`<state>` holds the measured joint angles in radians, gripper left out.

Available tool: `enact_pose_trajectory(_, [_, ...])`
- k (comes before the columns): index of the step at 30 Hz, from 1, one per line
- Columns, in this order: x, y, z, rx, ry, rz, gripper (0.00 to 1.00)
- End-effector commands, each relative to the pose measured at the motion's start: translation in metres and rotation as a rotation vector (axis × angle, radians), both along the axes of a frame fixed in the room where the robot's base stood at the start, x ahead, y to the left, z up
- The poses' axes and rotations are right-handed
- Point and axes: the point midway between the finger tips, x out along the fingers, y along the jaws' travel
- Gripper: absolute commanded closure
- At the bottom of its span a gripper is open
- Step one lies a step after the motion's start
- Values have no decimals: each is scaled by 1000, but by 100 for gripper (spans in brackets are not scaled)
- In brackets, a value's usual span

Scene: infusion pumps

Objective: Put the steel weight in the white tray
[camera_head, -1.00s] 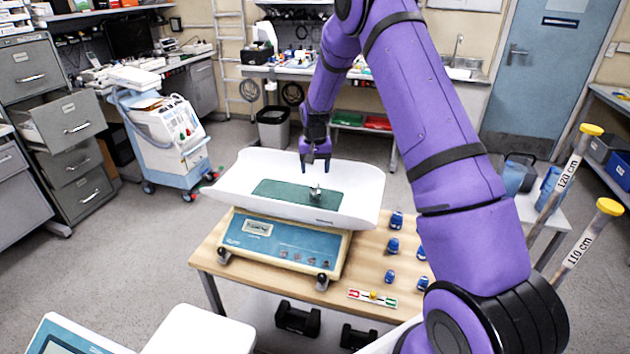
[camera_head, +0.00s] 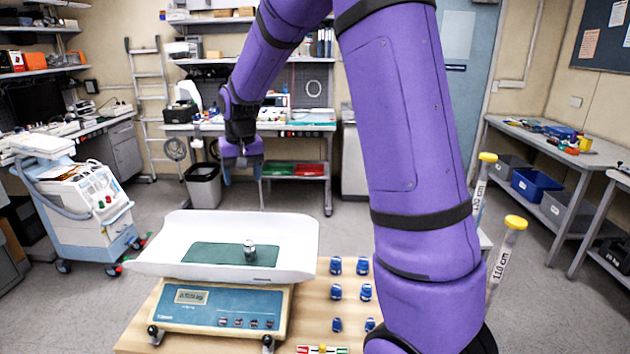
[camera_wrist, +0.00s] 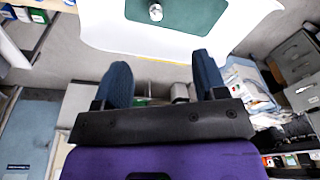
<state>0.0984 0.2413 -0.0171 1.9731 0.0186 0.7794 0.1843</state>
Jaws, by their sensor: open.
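The steel weight (camera_head: 249,251) stands upright on the green mat (camera_head: 207,253) in the white tray (camera_head: 298,237) of the scale. In the wrist view the weight (camera_wrist: 155,12) also shows on the green mat (camera_wrist: 190,14), near the top edge. My gripper (camera_head: 241,178) is raised above and behind the tray, apart from the weight. Its two blue fingers (camera_wrist: 166,82) are spread, with nothing between them.
The scale (camera_head: 222,308) rests on a wooden table (camera_head: 317,318). Several blue-capped items (camera_head: 336,290) stand at its right. Two labelled posts (camera_head: 500,267) rise at the right. A wheeled machine (camera_head: 80,205) stands at the left. Floor is free behind the table.

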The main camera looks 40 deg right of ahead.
Motion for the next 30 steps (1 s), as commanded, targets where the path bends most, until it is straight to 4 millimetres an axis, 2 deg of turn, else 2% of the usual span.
enact_pose_trajectory(1, [-12,4,14,-3,-16,12,35])
enact_pose_trajectory(6, [-52,16,49,-10,-55,52,35])
enact_pose_trajectory(15, [-128,33,96,-26,-126,120,35])
enact_pose_trajectory(21, [-180,43,114,-39,-173,166,35])
enact_pose_trajectory(30, [-258,53,124,-59,-243,233,35])
